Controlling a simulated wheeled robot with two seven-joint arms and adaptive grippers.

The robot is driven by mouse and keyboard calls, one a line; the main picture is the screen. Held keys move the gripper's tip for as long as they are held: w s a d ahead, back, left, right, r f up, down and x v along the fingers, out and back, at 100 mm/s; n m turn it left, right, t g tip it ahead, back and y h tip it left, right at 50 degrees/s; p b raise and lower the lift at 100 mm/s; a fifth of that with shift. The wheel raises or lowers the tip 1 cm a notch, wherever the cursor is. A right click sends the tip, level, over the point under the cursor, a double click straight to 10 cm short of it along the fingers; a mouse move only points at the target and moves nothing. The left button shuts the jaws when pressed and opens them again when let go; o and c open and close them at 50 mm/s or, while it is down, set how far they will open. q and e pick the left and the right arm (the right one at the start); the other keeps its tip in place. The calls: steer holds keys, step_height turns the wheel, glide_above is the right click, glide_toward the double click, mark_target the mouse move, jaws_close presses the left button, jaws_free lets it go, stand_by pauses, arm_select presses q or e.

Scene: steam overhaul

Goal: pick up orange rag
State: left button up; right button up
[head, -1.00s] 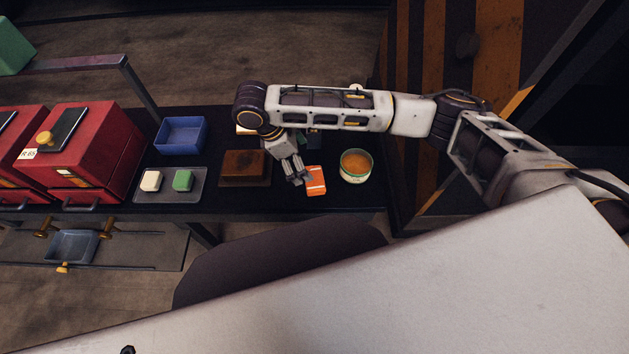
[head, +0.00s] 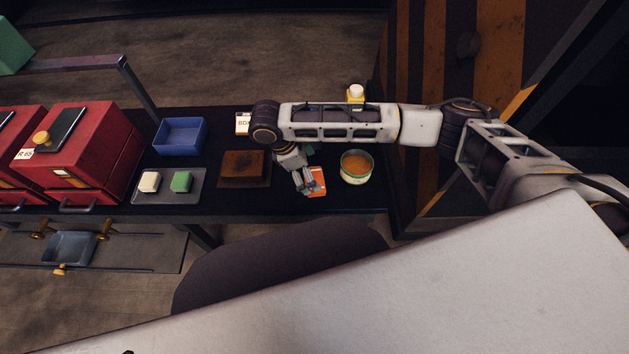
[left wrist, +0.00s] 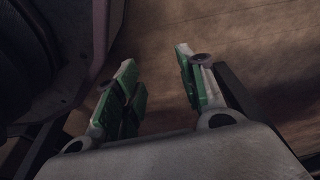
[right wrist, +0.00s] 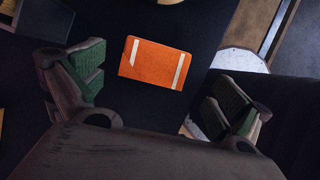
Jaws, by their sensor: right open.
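The orange rag (head: 318,182) lies flat on the black bench top, left of the round tin. In the right wrist view the rag (right wrist: 155,63) is a folded orange rectangle with two pale stripes, beyond and between the fingertips. My right gripper (head: 305,187) is over the rag's left side in the head view and hides part of it. In the right wrist view my right gripper (right wrist: 165,95) is open and empty. My left gripper (left wrist: 160,75) shows only in the left wrist view, open and empty, with the floor beyond it.
A round tin with orange contents (head: 356,167) stands close to the right of the rag. A brown block (head: 244,166) lies to the left, then a tray (head: 197,196) with a white and a green block. A blue bin (head: 181,136) and red boxes (head: 85,150) stand further left.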

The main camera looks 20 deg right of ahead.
mark_target(316, 172)
steer(key=shift+w+f, duration=0.1)
steer(key=shift+f, duration=0.4)
steer(key=shift+d+f, duration=0.1)
steer(key=shift+f, duration=0.25)
steer(key=shift+w+d+f+b, duration=0.15)
steer(key=shift+f+b, duration=0.3)
steer(key=shift+f, duration=0.25)
arm_select(q)
steer(key=shift+w+d+r, duration=0.25)
steer(key=shift+r, duration=0.3)
steer(key=shift+w+d+r, duration=0.25)
steer(key=shift+r, duration=0.3)
steer(key=shift+w+d+r, duration=0.25)
steer(key=shift+r, duration=0.3)
arm_select(e)
steer(key=shift+x, duration=1.05)
steer(key=c, duration=0.9)
